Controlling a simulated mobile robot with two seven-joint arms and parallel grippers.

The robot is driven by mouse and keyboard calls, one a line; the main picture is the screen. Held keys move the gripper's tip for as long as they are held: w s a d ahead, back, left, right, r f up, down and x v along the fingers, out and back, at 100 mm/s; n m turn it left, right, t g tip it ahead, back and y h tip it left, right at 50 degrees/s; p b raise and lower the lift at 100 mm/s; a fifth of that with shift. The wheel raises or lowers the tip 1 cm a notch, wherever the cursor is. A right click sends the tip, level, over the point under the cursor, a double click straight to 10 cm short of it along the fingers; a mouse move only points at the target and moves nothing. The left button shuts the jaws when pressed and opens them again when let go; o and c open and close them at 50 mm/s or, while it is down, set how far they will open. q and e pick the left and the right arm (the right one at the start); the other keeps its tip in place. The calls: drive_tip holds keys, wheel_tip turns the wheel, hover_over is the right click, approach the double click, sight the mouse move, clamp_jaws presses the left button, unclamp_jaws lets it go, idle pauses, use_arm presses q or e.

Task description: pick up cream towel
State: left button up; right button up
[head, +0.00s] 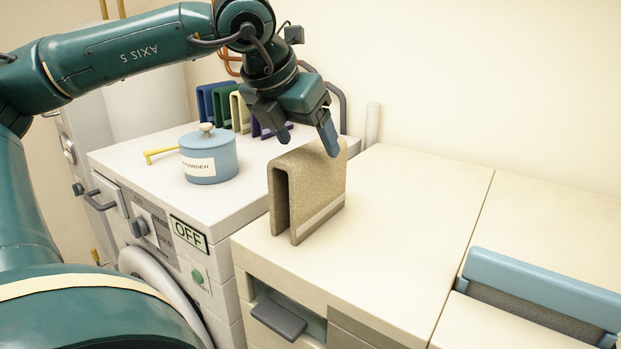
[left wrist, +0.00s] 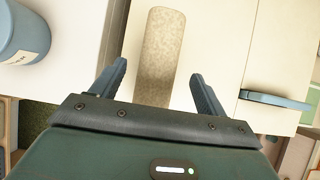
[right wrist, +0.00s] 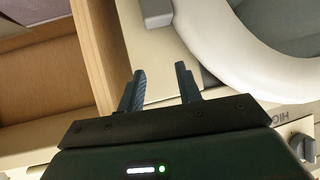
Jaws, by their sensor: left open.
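A beige, speckled folded towel (head: 310,185) with a pale stripe stands upright, like an inverted U, on the cream counter. It also shows in the left wrist view (left wrist: 161,50), where its top lies between the finger directions. A smaller pale cream folded towel (head: 240,110) stands in a row of coloured towels on the washer behind, partly hidden. My left gripper (head: 308,145) is open at the top of the beige towel, not closed on it. My right gripper (right wrist: 159,70) is open and empty, beside the washer's round white door.
A blue lidded powder pot (head: 210,157) stands on the white washer top (head: 130,195). Blue, green and purple towels stand beside the pale cream one. A blue handle or bar (head: 540,287) rises at the right. The counter right of the beige towel is clear (head: 410,210).

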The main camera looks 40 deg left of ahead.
sight(309, 146)
use_arm(q)
drive_tip(key=x, duration=0.3)
drive_tip(key=shift+w+a+f, duration=0.15)
drive_tip(key=shift+w+f, duration=0.05)
drive_tip(key=c, duration=1.4)
drive_tip(key=shift+c, duration=0.2)
drive_tip(key=shift+r, duration=0.15)
